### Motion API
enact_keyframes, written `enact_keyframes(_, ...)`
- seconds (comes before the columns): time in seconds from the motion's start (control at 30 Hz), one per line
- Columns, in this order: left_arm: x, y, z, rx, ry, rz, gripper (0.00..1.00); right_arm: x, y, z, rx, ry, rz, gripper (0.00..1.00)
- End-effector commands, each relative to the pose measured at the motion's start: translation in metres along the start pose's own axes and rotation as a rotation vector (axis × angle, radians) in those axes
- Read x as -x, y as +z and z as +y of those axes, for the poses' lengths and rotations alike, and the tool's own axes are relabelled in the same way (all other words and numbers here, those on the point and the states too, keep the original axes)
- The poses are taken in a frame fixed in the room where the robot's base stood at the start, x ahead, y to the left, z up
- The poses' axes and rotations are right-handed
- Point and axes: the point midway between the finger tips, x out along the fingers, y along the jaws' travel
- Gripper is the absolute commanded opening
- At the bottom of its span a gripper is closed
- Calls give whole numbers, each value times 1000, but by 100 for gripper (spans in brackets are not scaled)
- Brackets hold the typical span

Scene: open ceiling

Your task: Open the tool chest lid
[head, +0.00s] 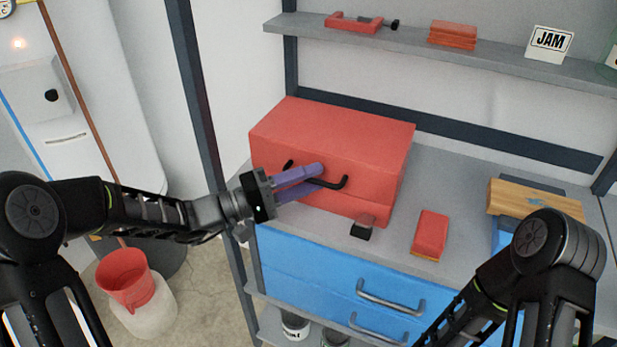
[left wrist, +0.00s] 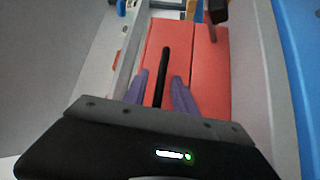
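The red tool chest (head: 345,135) stands on the grey workbench with its lid down. A black bar handle (head: 341,183) runs across its front. My left gripper (head: 307,179) is at the chest's front, its purple fingers apart. In the left wrist view the handle (left wrist: 163,70) runs between the two fingers (left wrist: 160,92), with a gap on each side; the red chest (left wrist: 205,70) lies behind it. I cannot tell whether a finger touches the handle. My right arm (head: 480,300) shows at the lower right; its gripper is out of view.
A wooden block (head: 535,198) is at the right. A shelf (head: 450,62) hangs above the chest. Blue drawers (head: 330,270) are below. A red bucket (head: 124,278) is at the lower left.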

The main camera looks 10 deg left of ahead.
Motion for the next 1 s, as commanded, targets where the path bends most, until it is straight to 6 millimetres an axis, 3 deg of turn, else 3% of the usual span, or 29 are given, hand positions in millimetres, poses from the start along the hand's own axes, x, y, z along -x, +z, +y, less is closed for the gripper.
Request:
enact_keyframes(0.07, 0, 0, 0, 0, 0, 0, 32, 0, 0, 0, 0, 0, 0, 36)
enact_keyframes(0.47, 0, 0, 0, 0, 0, 0, 0, 0, 0, 0, 0, 0, 0, 36)
enact_keyframes(1.0, 1, 0, 0, 0, -1, 0, 0, 0, 0, 0, 0, 0, 0, 36)
